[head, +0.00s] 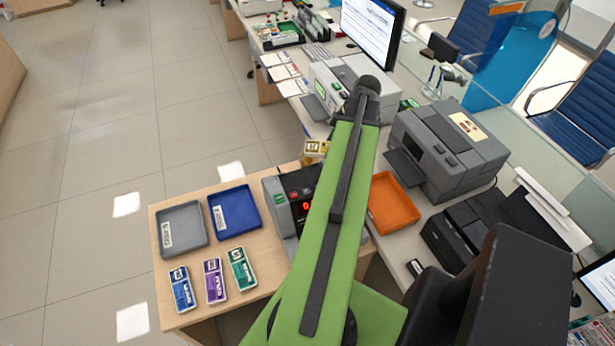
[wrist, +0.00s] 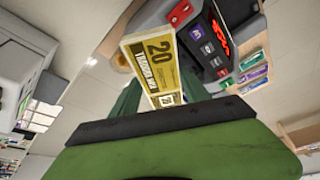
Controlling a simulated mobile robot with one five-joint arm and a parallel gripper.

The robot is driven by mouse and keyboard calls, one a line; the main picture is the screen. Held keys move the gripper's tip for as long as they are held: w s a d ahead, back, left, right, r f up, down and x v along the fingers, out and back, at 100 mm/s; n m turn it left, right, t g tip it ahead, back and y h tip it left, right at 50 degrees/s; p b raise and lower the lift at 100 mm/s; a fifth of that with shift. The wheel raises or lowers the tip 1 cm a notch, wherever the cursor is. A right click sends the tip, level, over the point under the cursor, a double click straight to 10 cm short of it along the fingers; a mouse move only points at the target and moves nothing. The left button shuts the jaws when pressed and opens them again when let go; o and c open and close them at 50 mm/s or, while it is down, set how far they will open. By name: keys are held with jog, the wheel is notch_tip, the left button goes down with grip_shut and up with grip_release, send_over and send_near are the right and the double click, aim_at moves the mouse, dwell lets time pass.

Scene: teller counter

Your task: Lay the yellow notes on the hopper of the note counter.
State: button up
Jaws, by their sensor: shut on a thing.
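My gripper (wrist: 158,98) is shut on the yellow notes (wrist: 152,55), a bundle marked 20, in the wrist view. In the head view the yellow notes (head: 313,147) show just left of my green arm, near the far end of the note counter. The grey note counter (head: 275,198) stands on the wooden table, partly hidden behind my arm. Its dark panel with a red display and buttons also shows beside the notes in the wrist view (wrist: 207,42). My arm hides most of the hopper, and I cannot tell whether the notes touch it.
Grey tray (head: 181,228) and blue tray (head: 235,212) sit left of the counter. Blue (head: 182,289), purple (head: 214,281) and green (head: 241,269) note bundles lie in front. An orange tray (head: 392,203) and a grey printer-like machine (head: 446,150) stand to the right.

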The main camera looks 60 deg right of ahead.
jog(key=s+a+n, duration=0.1)
jog(key=a, duration=0.2)
jog(key=s+a+f+n+y, duration=0.1)
jog(key=a+n, duration=0.1)
jog(key=a, duration=0.2)
jog(key=s+a+n+b, duration=0.1)
jog(key=a+n, duration=0.1)
jog(key=a, duration=0.1)
jog(key=shift+s+a+f+g+y, duration=0.15)
jog(key=shift+s+a+g+y, duration=0.1)
jog(key=shift+g+y, duration=0.15)
jog(key=shift+a+n, duration=0.3)
jog(key=shift+n, duration=0.1)
jog(key=shift+w+d+f+b, duration=0.15)
jog(key=shift+d+b, duration=0.15)
jog(key=b, duration=0.7)
send_over(302, 180)
jog(key=s+d, duration=0.1)
notch_tip(302, 180, down, 7)
jog(key=shift+s+r, duration=0.1)
jog(key=shift+r, duration=0.05)
jog(key=shift+w+d, duration=0.1)
jog(key=shift+w, duration=0.1)
notch_tip(302, 180, down, 4)
jog(key=b, duration=0.4)
jog(key=shift+f, duration=0.2)
jog(key=shift+r, duration=0.25)
jog(key=shift+f, duration=0.2)
jog(key=o, duration=1.4)
